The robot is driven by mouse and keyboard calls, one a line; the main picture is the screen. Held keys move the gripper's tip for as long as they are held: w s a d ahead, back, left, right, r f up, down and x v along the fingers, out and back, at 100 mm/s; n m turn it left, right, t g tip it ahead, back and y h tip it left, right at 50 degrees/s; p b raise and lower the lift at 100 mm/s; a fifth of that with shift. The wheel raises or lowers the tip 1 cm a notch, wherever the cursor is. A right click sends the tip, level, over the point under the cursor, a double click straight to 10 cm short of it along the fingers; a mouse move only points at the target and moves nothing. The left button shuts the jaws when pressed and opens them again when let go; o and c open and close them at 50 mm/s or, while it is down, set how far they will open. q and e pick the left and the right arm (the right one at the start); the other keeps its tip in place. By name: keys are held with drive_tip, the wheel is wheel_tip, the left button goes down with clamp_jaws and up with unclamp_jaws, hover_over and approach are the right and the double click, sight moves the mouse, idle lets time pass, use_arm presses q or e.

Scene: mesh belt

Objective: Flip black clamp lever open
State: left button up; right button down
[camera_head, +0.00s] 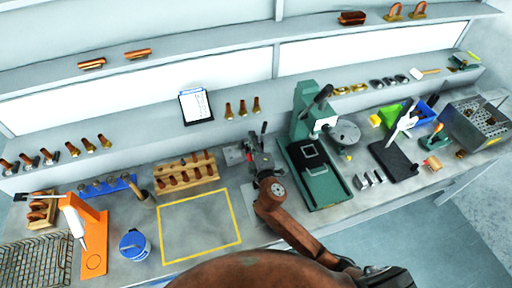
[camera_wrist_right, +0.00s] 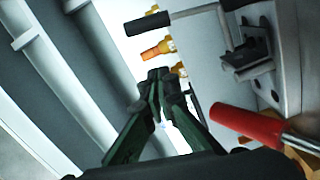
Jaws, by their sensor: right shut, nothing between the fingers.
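The clamp's black lever (camera_head: 264,128) stands up at the back of the bench, just beyond my right gripper (camera_head: 257,158) in the head view. In the right wrist view the black lever (camera_wrist_right: 150,23) lies across the top, with its metal clamp body (camera_wrist_right: 248,55) at right. A red handle (camera_wrist_right: 245,125) is at lower right there; it also shows in the head view (camera_head: 252,138). My right gripper's fingertips (camera_wrist_right: 158,75) are together and empty, below the black lever in the picture and seemingly apart from it. My left gripper is out of view.
A green press (camera_head: 305,115) stands close on the right. A wooden rack (camera_head: 185,173) of copper-coloured parts is on the left. A yellow-outlined area (camera_head: 200,225) of the bench is clear. Brass fittings (camera_wrist_right: 157,50) show behind the lever in the wrist view.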

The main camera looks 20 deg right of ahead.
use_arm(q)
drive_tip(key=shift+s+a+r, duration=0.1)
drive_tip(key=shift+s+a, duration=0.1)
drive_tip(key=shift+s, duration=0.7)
use_arm(e)
drive_tip(key=d, duration=0.1)
drive_tip(key=w+d, duration=0.1)
drive_tip(key=d, duration=0.1)
drive_tip(key=shift+w+d+f, duration=0.3)
drive_tip(key=shift+d+f, duration=0.05)
drive_tip(key=shift+d, duration=0.05)
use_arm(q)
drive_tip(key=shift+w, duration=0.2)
